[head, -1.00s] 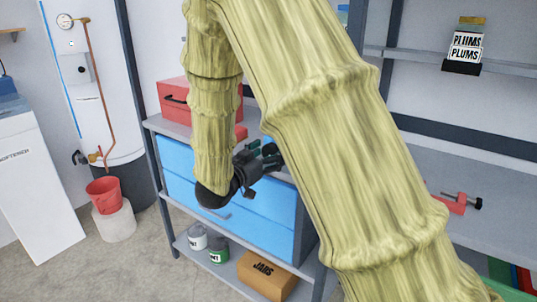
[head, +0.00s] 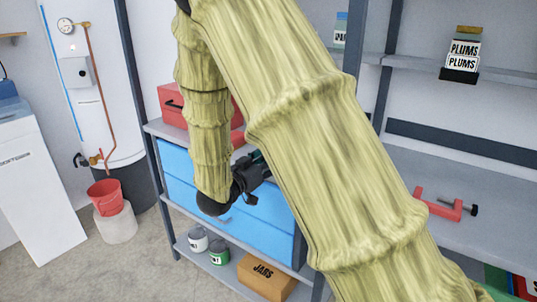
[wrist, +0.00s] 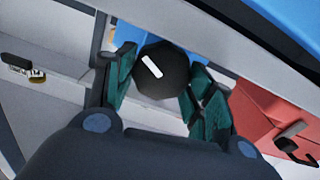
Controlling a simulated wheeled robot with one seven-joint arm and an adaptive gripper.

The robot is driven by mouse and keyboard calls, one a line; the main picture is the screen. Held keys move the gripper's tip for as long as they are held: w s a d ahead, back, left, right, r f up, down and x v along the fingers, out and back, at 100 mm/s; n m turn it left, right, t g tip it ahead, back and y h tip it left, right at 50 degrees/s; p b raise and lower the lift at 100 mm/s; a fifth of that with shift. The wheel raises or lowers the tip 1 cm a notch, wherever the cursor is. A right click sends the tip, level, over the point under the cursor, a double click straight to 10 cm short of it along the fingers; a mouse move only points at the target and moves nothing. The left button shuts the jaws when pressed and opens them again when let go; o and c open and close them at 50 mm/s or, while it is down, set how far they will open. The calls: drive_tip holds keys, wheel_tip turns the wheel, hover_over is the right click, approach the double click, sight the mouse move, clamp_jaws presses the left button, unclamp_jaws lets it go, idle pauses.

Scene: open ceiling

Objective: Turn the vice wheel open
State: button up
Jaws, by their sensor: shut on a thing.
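A round dark knob with a white stripe (wrist: 162,70), which looks like the vice wheel, sits between the green fingertips of my gripper (wrist: 160,88) in the wrist view. The fingers are closed around it, one on each side. In the head view my gripper (head: 258,165) is above the blue drawers, at the shelf-top level, and its fingertips are mostly hidden by my own arm. The wheel and the vice body cannot be made out there. A small red piece (head: 237,137) shows between my arm links; I cannot tell what it belongs to.
A red toolbox (head: 172,103) stands on the shelf top left of my arm; it also shows in the wrist view (wrist: 270,120). Blue drawers (head: 268,205) are below. A red clamp (head: 440,205) lies on the right shelf, with a plums jar (head: 463,55) above.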

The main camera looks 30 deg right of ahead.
drive_tip(key=shift+r+n+p, duration=0.2)
drive_tip(key=shift+n+p, duration=0.3)
drive_tip(key=shift+p, duration=0.25)
drive_tip(key=shift+f+n+p, duration=0.2)
drive_tip(key=shift+n+p, duration=0.1)
drive_tip(key=shift+p, duration=0.1)
drive_tip(key=o, duration=1)
drive_tip(key=v, duration=1.2)
drive_tip(key=shift+f, duration=0.15)
